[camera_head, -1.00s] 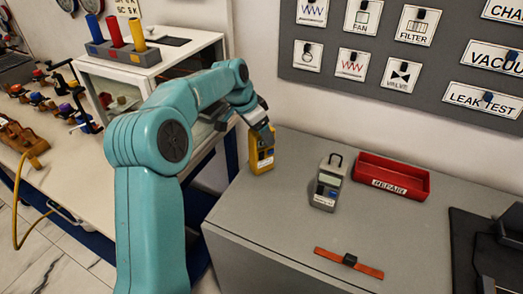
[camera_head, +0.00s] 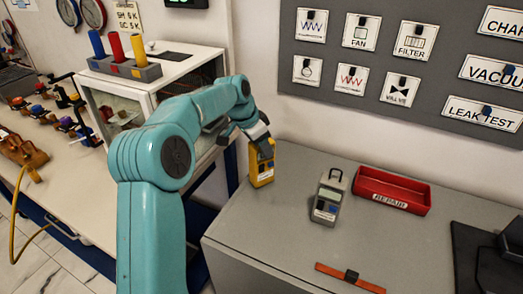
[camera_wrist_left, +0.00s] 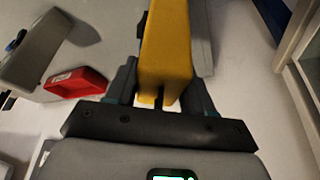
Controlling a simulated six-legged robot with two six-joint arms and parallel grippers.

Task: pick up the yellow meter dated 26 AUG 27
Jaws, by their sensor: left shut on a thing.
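The yellow meter (camera_head: 262,166) is at the back left corner of the grey cabinet top in the head view. My left gripper (camera_head: 262,143) is shut on its upper end from above. In the left wrist view the yellow meter (camera_wrist_left: 166,50) stands between the two fingers (camera_wrist_left: 165,85). The meter looks upright; I cannot tell whether its base touches the cabinet top. Its date label is too small to read. A grey meter (camera_head: 328,197) with a dark handle stands to the right of it. My right gripper is not in view.
A red tray marked REPAIR (camera_head: 393,190) lies behind and right of the grey meter. An orange strip with a black block (camera_head: 350,277) lies at the front. A white cabinet (camera_head: 150,75) and bench stand at left. The middle of the grey top (camera_head: 275,225) is clear.

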